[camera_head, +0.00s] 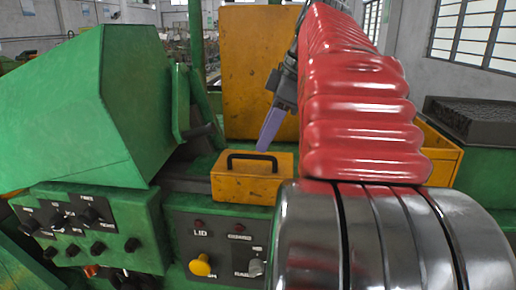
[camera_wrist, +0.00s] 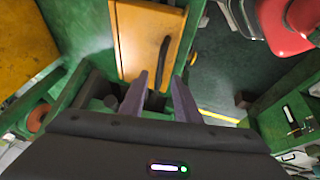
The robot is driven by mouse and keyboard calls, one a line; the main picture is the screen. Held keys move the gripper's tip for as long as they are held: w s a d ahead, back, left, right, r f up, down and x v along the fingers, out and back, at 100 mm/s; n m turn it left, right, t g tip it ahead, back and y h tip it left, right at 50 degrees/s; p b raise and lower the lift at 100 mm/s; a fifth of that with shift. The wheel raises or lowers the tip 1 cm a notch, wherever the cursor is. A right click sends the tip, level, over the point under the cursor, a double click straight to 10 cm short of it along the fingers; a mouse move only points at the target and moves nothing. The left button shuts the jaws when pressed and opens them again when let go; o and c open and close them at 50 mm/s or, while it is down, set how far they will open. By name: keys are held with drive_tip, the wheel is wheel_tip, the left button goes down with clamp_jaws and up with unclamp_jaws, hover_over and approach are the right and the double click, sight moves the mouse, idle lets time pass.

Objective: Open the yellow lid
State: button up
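The yellow lid (camera_head: 228,184) is a worn yellow-orange block with a black bar handle (camera_head: 252,156) on its top. It sits on the green machine, low in the middle of the head view. The lid (camera_wrist: 135,45) and the dark handle (camera_wrist: 163,58) also show at the top of the wrist view. My gripper (camera_head: 265,146) points down with its purple fingertips just above or at the handle. In the wrist view my gripper (camera_wrist: 159,80) is open, and the near end of the handle appears between its fingertips. I cannot tell whether the fingers reach down around the handle.
A large green housing (camera_head: 60,105) stands left of the lid. A control panel (camera_head: 222,245) with a yellow knob (camera_head: 201,265) is in front. A tall yellow panel (camera_head: 245,70) stands behind. My red-sleeved arm covers the right side.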

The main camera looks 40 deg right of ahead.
sight(260, 158)
drive_tip(key=shift+x, duration=2.2)
drive_tip(key=shift+c, duration=0.5)
clamp_jaws()
